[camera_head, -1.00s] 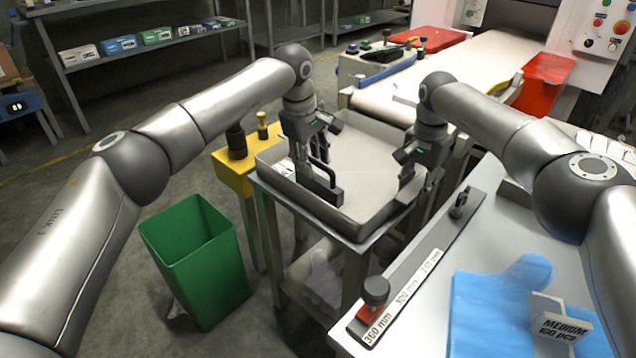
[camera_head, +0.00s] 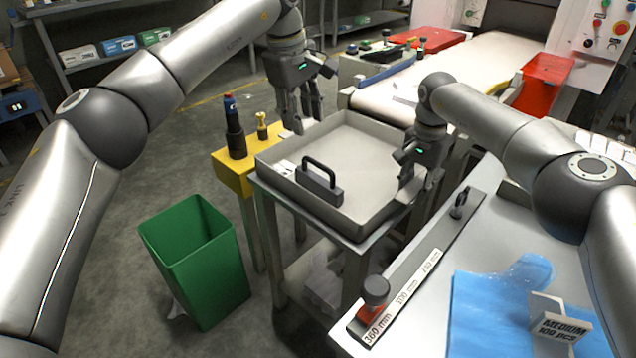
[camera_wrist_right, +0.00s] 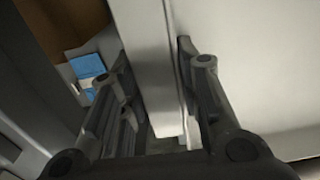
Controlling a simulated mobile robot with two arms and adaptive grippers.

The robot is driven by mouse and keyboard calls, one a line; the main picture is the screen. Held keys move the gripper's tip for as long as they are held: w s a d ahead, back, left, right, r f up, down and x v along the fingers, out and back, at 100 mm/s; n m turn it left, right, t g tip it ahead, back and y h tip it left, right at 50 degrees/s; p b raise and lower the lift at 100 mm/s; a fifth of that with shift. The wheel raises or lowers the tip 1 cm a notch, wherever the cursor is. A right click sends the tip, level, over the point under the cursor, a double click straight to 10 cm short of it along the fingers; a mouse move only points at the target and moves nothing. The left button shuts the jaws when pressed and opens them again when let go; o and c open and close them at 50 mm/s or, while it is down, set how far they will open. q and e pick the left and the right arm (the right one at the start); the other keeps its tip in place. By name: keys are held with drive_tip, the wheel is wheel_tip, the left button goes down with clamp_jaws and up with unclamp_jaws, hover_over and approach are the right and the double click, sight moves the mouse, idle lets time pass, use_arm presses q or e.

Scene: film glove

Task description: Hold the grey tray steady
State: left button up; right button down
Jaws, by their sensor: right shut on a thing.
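The grey tray (camera_head: 372,165) sits on a small metal stand in the middle of the head view. A dark block with a handle (camera_head: 320,182) stands inside it near its left front side. My right gripper (camera_head: 408,178) is shut on the tray's right wall; in the right wrist view the wall (camera_wrist_right: 152,70) lies between its two fingers (camera_wrist_right: 160,110). My left gripper (camera_head: 303,120) is raised above the tray's back left corner, apart from the block. Its fingers look spread with nothing between them.
A yellow stand (camera_head: 232,172) with a dark bottle-like tool (camera_head: 235,135) is left of the tray. A green bin (camera_head: 195,260) stands on the floor. The right table holds a ruler bar (camera_head: 420,270), blue film gloves (camera_head: 500,310) and a MEDIUM sign (camera_head: 560,325). A conveyor (camera_head: 470,75) lies behind.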

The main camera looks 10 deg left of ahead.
drive_tip(key=c, duration=1)
unclamp_jaws()
wheel_tip(320, 180, up, 12)
drive_tip(key=shift+s, duration=0.1)
drive_tip(key=shift+f, duration=0.1)
